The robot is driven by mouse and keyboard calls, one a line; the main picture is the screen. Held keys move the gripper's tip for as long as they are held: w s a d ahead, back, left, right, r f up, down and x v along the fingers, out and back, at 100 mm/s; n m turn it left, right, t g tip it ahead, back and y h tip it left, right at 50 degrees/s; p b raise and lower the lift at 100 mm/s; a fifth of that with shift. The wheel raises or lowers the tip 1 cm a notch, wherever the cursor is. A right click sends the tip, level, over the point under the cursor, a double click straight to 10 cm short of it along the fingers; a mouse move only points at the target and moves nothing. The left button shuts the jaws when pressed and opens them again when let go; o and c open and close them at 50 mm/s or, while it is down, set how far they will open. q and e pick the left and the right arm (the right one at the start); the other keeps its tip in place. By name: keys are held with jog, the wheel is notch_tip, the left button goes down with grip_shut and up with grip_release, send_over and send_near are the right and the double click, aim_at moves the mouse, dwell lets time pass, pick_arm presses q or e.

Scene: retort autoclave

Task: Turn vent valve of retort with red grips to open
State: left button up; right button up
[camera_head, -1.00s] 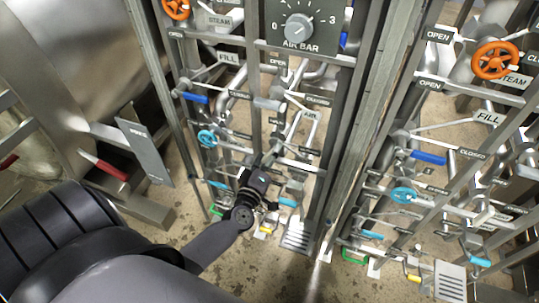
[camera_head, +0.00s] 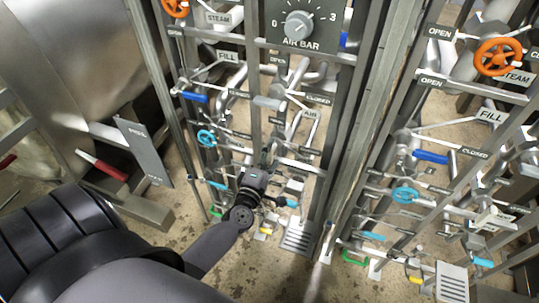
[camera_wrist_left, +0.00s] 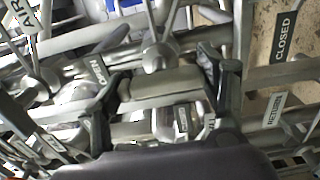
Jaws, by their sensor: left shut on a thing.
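My left gripper (camera_head: 263,176) is low among the pipes of the left valve panel. In the left wrist view its two fingers stand on either side of a grey valve handle (camera_wrist_left: 165,85), and the gripper is shut on it. The handle lies crosswise between the fingers; an OPEN label (camera_wrist_left: 97,70) is close to its left and a CLOSED label (camera_wrist_left: 285,36) is farther right. In the head view my gripper hides this handle, and I cannot read its name. A red grip (camera_head: 103,168) shows on the steel retort at left. My right gripper is not in view.
An air gauge (camera_head: 298,26) sits above the left panel. Blue handles (camera_head: 194,97), a light-blue wheel (camera_head: 206,138) and crossing pipes crowd my gripper. A similar panel with an orange wheel (camera_head: 497,57) stands right, beyond grey uprights. Floor shows below.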

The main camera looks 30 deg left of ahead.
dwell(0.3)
pick_arm(q)
jog(key=o, duration=1.2)
jog(key=shift+c, duration=0.2)
jog(key=shift+s, duration=0.1)
jog(key=v, duration=1.2)
jog(key=shift+f, duration=0.1)
